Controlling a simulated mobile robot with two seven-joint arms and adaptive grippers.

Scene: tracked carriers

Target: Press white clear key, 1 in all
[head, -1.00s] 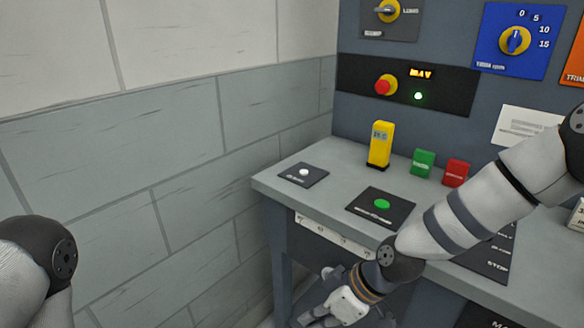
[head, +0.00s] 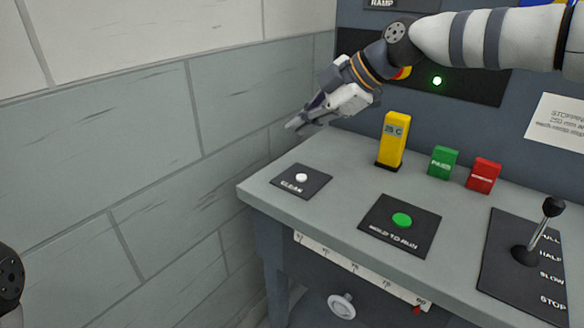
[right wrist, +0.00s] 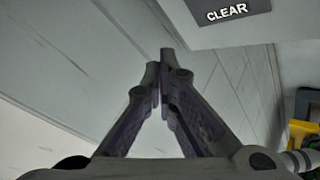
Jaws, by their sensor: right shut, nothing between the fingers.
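The white clear key (head: 301,178) is a small round button on a dark plate (head: 284,188) at the left end of the grey console. My right gripper (head: 293,125) is shut and empty. It points left in the head view, above and behind the key, apart from it. In the right wrist view its closed fingertips (right wrist: 159,55) show against the wall, and the plate marked CLEAR (right wrist: 230,8) is at the top edge; the key itself is outside that view. My left arm shows only in part at the lower left of the head view, its gripper out of view.
On the console (head: 350,178) are a green hold-to-run button (head: 402,220), a yellow 25 C block (head: 393,138), green (head: 441,162) and red (head: 483,175) blocks, and a lever (head: 540,232). A tiled wall (head: 130,160) stands left. Space above the clear key is free.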

